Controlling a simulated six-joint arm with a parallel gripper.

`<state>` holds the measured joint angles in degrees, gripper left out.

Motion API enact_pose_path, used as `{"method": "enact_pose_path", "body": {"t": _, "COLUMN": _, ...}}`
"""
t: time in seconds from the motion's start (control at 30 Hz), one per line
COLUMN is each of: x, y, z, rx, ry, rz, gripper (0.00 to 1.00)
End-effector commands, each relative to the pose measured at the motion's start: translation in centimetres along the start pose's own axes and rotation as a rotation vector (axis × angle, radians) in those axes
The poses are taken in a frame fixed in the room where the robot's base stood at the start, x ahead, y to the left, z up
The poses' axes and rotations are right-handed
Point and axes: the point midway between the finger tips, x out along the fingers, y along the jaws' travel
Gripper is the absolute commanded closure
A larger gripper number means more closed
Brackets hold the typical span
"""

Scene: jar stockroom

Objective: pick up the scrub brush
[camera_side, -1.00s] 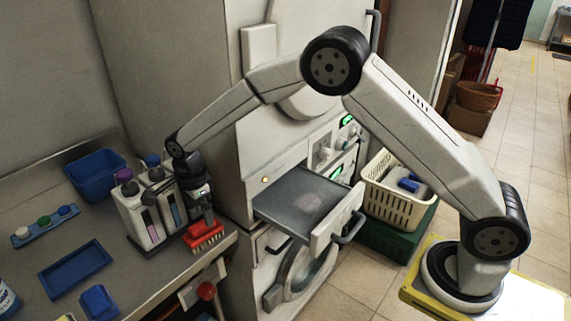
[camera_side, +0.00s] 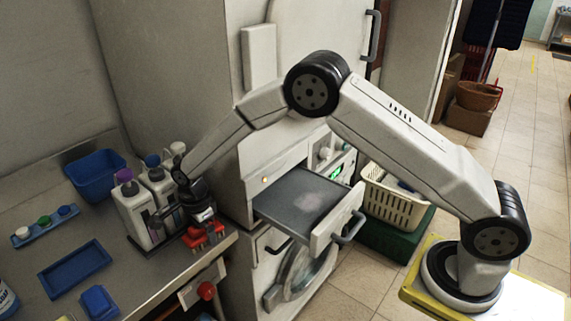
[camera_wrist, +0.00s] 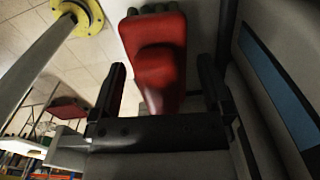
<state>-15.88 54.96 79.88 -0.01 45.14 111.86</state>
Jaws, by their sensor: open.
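The scrub brush (camera_side: 199,240) is red and sits at the right end of the steel counter, beside the bottles, in the side view. In the wrist view the red brush (camera_wrist: 158,78) lies ahead of my gripper, with a raised block on top and dark bristles at its far end. My gripper (camera_side: 208,229) is right over the brush and partly hides it in the side view. In the wrist view my gripper (camera_wrist: 162,88) is open, one finger on each side of the brush's near end, with gaps showing between fingers and brush.
White bottles (camera_side: 133,210) with purple and blue caps stand close to the left of my gripper. A blue bin (camera_side: 95,175) and a blue tray (camera_side: 75,270) are farther left on the counter. An open drawer (camera_side: 310,200) juts out to the right.

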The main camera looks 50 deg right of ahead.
Motion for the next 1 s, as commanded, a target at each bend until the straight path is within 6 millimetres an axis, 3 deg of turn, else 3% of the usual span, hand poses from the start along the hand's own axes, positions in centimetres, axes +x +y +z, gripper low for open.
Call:
{"method": "enact_pose_path", "body": {"t": 0.47, "x": 0.05, "y": 0.00, "z": -0.01, "rx": 0.000, "ry": 0.000, "rz": 0.000, "gripper": 0.00}}
{"method": "enact_pose_path", "body": {"t": 0.57, "x": 0.05, "y": 0.00, "z": -0.01, "rx": 0.000, "ry": 0.000, "rz": 0.000, "gripper": 0.25}}
{"method": "enact_pose_path", "body": {"t": 0.7, "x": 0.05, "y": 0.01, "z": -0.01, "rx": 0.000, "ry": 0.000, "rz": 0.000, "gripper": 0.70}}
{"method": "enact_pose_path", "body": {"t": 0.8, "x": 0.02, "y": -0.01, "z": 0.00, "rx": 0.000, "ry": 0.000, "rz": 0.000, "gripper": 0.97}}
{"method": "enact_pose_path", "body": {"t": 1.0, "x": 0.01, "y": -0.01, "z": 0.00, "rx": 0.000, "ry": 0.000, "rz": 0.000, "gripper": 0.97}}
